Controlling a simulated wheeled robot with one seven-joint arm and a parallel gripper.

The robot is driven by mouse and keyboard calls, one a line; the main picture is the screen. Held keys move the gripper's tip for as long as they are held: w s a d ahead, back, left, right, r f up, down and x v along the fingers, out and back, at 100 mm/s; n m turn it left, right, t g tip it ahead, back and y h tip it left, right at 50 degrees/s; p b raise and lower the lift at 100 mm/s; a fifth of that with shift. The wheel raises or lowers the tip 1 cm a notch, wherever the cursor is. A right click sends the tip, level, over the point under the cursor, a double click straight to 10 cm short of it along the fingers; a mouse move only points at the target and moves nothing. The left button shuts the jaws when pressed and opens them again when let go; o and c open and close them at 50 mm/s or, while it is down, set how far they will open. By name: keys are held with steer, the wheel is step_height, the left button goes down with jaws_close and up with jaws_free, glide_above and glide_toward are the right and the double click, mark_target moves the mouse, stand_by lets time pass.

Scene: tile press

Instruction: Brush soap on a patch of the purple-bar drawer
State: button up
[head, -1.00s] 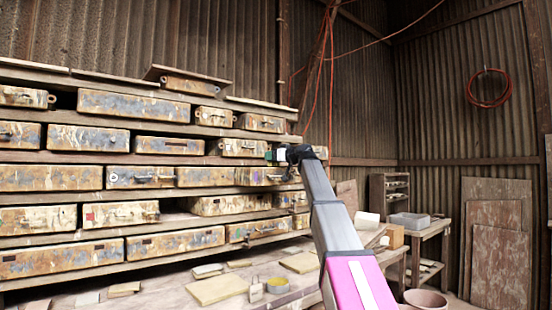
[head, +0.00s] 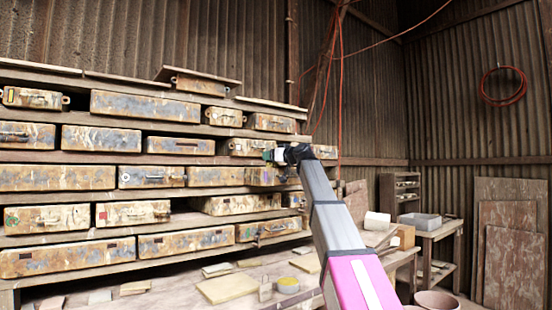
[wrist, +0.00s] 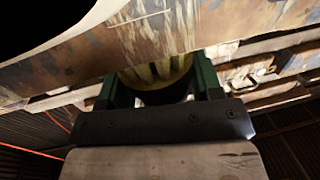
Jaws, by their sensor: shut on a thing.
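My gripper (head: 270,155) is at the right part of the drawer rack, in front of a stained drawer front. In the wrist view its green fingers (wrist: 155,90) are shut on a dark round thing with a yellow edge (wrist: 165,90), which looks like the brush. A blotched drawer front (wrist: 70,62) fills the upper wrist view, close to the brush; I cannot tell whether they touch. A small pot with a yellow top (head: 288,285), perhaps the soap, stands on the bench.
The rack (head: 60,157) holds several rusty drawers in rows. The bench (head: 180,296) below carries loose tiles such as this pale one (head: 226,288). A side table with a grey tray (head: 420,221) stands at the right. A bucket (head: 437,300) is at the lower right.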

steer(key=shift+s+a, duration=0.45)
steer(key=shift+a, duration=0.1)
steer(key=shift+f, duration=0.1)
steer(key=shift+r, duration=3.05)
steer(key=shift+r, duration=1.55)
